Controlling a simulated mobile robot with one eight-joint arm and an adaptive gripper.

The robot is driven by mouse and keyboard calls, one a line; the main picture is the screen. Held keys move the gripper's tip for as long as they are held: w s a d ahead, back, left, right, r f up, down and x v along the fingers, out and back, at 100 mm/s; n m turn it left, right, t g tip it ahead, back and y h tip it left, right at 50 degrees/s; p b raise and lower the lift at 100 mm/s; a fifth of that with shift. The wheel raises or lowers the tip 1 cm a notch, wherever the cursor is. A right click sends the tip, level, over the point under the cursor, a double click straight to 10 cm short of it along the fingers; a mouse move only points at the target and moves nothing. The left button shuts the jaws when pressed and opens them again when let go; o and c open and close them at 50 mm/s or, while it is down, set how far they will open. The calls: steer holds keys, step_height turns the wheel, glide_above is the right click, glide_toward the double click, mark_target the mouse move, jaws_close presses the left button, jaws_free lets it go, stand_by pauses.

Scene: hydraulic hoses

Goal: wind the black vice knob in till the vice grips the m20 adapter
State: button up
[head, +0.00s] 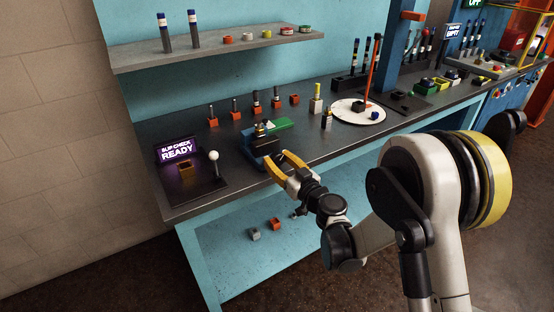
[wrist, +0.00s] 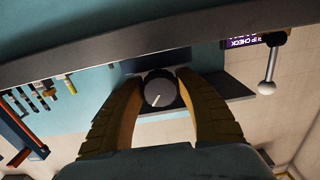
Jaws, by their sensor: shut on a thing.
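The vice (head: 258,144), blue with a green part behind it, sits near the front edge of the dark bench. The m20 adapter (head: 261,129), small with a brassy look, stands upright at the vice jaws; whether the jaws touch it is too small to tell. My gripper (head: 277,158) reaches the front of the vice with its yellow fingers. In the wrist view the black vice knob (wrist: 159,92) has a grey round face with a white line pointing down and slightly left. My gripper (wrist: 160,80) is shut on the knob, one finger on each side.
A lit slip check sign (head: 177,149) and a white-ball lever (head: 214,157) stand to the left of the vice. Several orange holders (head: 236,114) line the back. A yellow-topped piece (head: 316,104) and a round white plate (head: 345,113) are to the right.

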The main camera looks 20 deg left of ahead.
steer(key=shift+m, duration=0.5)
steer(key=m, duration=0.4)
steer(key=shift+a+m, duration=0.1)
steer(key=shift+m, duration=0.2)
steer(key=m, duration=0.5)
steer(key=shift+m, duration=0.3)
steer(key=m, duration=0.5)
steer(key=shift+r, duration=0.1)
steer(key=m, duration=0.5)
steer(key=shift+r+m, duration=0.1)
steer(key=shift+m, duration=0.3)
steer(key=o, duration=1.2)
